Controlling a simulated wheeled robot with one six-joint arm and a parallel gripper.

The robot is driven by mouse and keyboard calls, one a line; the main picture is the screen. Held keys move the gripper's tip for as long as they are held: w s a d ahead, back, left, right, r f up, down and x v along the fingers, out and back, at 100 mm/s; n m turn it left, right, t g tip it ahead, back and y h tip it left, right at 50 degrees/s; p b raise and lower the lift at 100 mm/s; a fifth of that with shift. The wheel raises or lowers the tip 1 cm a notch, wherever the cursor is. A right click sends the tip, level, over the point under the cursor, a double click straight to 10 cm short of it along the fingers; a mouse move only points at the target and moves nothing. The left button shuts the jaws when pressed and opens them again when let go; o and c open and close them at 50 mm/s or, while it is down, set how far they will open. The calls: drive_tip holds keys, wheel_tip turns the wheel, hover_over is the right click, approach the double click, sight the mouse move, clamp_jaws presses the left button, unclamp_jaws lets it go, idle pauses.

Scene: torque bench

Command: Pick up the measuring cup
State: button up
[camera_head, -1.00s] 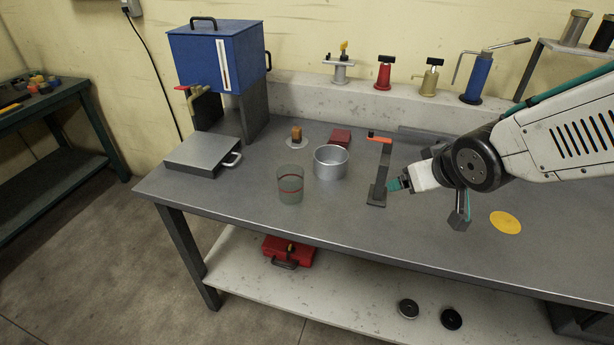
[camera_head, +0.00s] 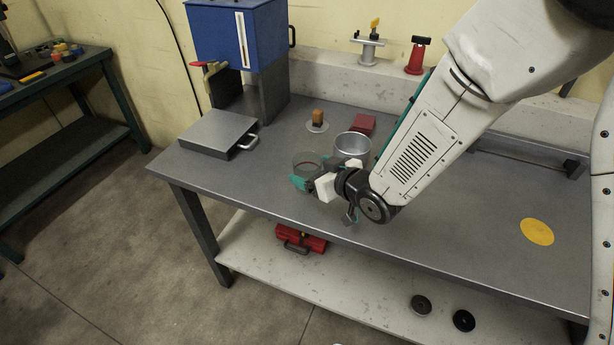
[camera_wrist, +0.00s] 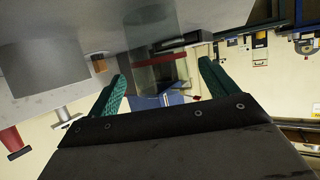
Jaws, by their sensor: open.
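The measuring cup (camera_head: 307,161) is a clear, greenish, see-through vessel with a red band. It stands on the grey bench near the front edge, left of the metal pot (camera_head: 352,146). My gripper (camera_head: 309,174) is low over the bench, right in front of the cup, and partly hides its lower part. In the wrist view, the cup's see-through body with the red band (camera_wrist: 158,60) shows ahead, between my two spread teal fingers (camera_wrist: 163,78). The gripper is open, and I cannot tell whether a finger touches the cup.
The metal pot stands close behind and right of the cup. A small red block (camera_head: 363,124) and a wooden piece on a disc (camera_head: 317,121) lie farther back. A flat grey plate with a handle (camera_head: 218,134) is at left. A yellow disc (camera_head: 537,231) lies at right.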

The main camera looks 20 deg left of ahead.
sight(300, 165)
drive_tip(key=shift+x, duration=1.5)
drive_tip(key=c, duration=1.1)
drive_tip(key=shift+o, duration=0.2)
drive_tip(key=shift+r, duration=0.1)
